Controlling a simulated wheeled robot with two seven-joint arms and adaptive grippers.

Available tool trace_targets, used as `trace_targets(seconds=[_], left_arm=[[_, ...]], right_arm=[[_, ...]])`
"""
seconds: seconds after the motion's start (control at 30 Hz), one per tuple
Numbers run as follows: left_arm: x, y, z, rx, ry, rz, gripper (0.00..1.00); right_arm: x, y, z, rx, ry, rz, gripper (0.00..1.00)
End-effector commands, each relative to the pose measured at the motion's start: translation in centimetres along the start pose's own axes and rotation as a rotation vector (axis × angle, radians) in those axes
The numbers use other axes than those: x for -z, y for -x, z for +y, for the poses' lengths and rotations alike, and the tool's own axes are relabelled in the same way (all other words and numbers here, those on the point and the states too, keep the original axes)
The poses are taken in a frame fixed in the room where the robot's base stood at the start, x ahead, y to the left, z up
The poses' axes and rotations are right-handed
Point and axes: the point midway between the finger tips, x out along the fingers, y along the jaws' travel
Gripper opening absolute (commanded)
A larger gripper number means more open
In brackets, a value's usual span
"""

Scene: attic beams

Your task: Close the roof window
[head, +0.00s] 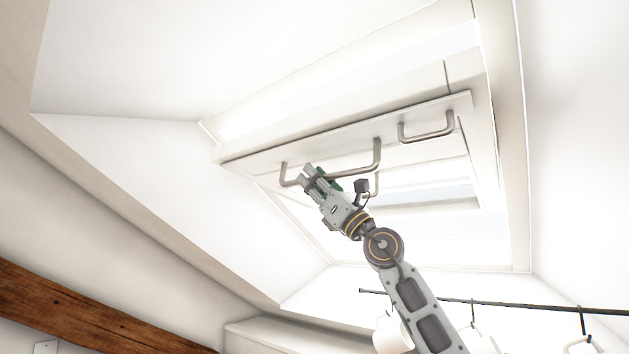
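The roof window (340,137) is a pale sash set in the sloping ceiling. It stands open, its lower edge tilted away from the frame (509,150) into the room. A long grey bar handle (378,155) is fixed to that edge, with a shorter grey handle (425,136) to its right. My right gripper (311,174) reaches up from below to the left part of the long handle, and its fingertips overlap the bar. I cannot tell whether the fingers are closed around it. My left gripper is not in view.
A dark rail (530,307) with hanging white mugs (392,335) runs below the window, near my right arm. A brown wooden beam (90,310) crosses the lower left. The white wall left of the window is clear.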

Motion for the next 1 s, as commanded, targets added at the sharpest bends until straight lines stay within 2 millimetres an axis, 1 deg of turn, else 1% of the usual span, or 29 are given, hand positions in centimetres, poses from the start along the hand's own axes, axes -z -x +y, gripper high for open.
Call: trace_targets(seconds=[0.03,0.13,0.17,0.57,1.0], left_arm=[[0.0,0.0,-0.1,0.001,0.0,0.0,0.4],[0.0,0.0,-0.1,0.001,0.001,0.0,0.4],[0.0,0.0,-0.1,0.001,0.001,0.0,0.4],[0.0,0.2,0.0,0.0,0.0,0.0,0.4],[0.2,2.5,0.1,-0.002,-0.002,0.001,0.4]], right_arm=[[0.0,0.0,0.0,0.0,0.0,0.0,0.15],[0.0,0.0,0.0,0.0,0.0,0.0,0.02],[0.0,0.0,0.0,0.0,0.0,0.0,0.0],[-0.2,-0.2,0.0,0.0,0.001,0.0,0.0],[-2.6,-2.3,-0.1,0.001,0.003,-0.005,0.0]])
